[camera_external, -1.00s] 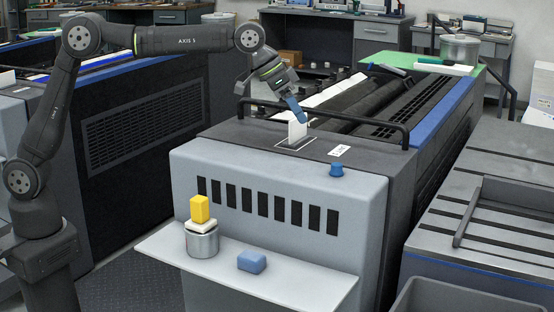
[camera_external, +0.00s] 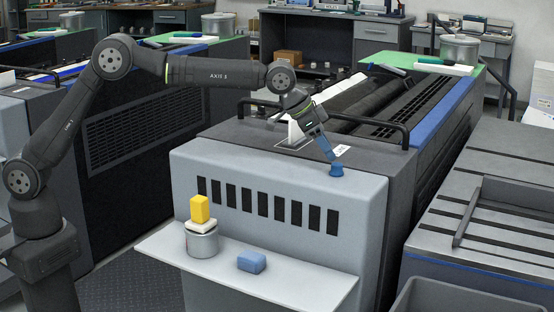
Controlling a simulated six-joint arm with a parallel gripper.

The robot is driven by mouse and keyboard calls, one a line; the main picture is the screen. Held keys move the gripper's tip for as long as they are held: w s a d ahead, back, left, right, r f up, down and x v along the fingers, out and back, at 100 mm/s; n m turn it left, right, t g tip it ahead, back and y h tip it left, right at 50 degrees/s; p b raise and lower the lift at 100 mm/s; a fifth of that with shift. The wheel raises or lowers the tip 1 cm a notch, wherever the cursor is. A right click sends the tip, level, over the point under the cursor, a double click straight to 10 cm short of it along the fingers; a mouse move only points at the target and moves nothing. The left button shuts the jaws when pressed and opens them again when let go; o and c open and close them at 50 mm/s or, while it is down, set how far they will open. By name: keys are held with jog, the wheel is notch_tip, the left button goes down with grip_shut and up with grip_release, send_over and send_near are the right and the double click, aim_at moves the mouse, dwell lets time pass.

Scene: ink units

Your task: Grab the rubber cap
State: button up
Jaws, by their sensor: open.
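The blue rubber cap (camera_external: 336,171) stands on the front right part of the grey machine's top (camera_external: 368,170). My gripper (camera_external: 331,158) has blue fingers and reaches down to the cap from the upper left. Its fingertips are right at the cap's top and overlap it in the picture. I cannot tell whether the fingers are around the cap or just above it. The jaws are open. A white upright piece (camera_external: 296,132) stands behind my gripper on the machine top and is partly hidden by it.
A small white label (camera_external: 343,150) lies beside the fingers. A black rail (camera_external: 385,128) runs behind. Below, a white shelf (camera_external: 300,287) holds a tin (camera_external: 202,245) with a yellow block (camera_external: 200,209) on top, and a blue block (camera_external: 252,261). The machine's front edge is near the cap.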

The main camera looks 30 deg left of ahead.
aim_at(336, 164)
jog(key=x, duration=0.5)
jog(key=shift+w+a+f, duration=0.1)
jog(key=shift+a, duration=0.1)
jog(key=c, duration=1)
